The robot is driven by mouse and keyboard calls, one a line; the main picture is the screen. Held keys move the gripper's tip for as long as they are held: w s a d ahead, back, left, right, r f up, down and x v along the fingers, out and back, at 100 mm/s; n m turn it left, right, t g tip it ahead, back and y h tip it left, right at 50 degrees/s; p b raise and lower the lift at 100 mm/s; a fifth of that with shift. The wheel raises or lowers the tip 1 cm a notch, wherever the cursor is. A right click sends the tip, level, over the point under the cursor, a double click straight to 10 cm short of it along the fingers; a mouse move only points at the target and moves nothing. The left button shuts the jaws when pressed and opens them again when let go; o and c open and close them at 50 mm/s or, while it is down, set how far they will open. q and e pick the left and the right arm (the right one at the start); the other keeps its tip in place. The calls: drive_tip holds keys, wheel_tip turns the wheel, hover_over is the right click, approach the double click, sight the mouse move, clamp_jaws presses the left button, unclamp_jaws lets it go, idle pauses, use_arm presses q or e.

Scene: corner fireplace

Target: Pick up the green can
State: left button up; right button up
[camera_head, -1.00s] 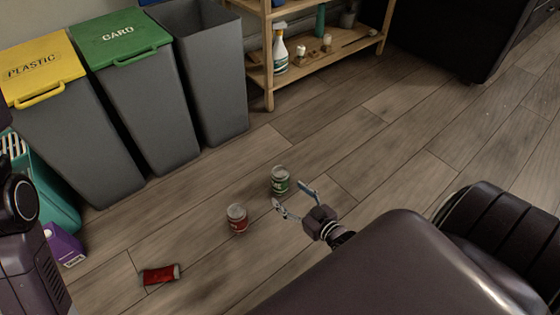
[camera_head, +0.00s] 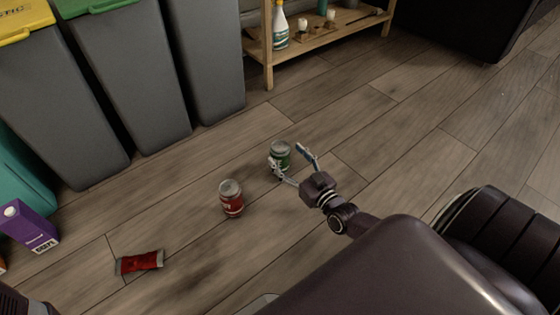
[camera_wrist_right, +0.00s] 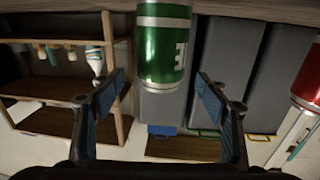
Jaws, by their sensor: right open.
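The green can (camera_head: 281,153) stands upright on the wooden floor in the head view. My right gripper (camera_head: 291,162) is open and its two fingers reach toward the can, one on each side of its near part. In the right wrist view the green can (camera_wrist_right: 164,45) shows upside down, between and just beyond the open fingertips of the right gripper (camera_wrist_right: 160,83). I cannot tell whether either finger touches it. My left gripper is not in view.
A red can (camera_head: 231,198) stands to the left of the green can. A red packet (camera_head: 139,262) and a purple carton (camera_head: 29,226) are farther left. Grey bins (camera_head: 130,80) and a wooden shelf (camera_head: 310,50) stand behind. The floor on the right is clear.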

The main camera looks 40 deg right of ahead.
sight(280, 149)
drive_tip(key=w+b, duration=0.1)
drive_tip(key=w, duration=0.1)
drive_tip(key=w+b, duration=0.1)
drive_tip(key=shift+w+f+b, duration=0.15)
drive_tip(key=shift+f+b, duration=0.1)
drive_tip(key=shift+b, duration=0.05)
drive_tip(key=shift+w+r, duration=0.1)
drive_tip(key=shift+w, duration=0.35)
drive_tip(key=shift+c, duration=0.3)
drive_tip(key=c, duration=0.9)
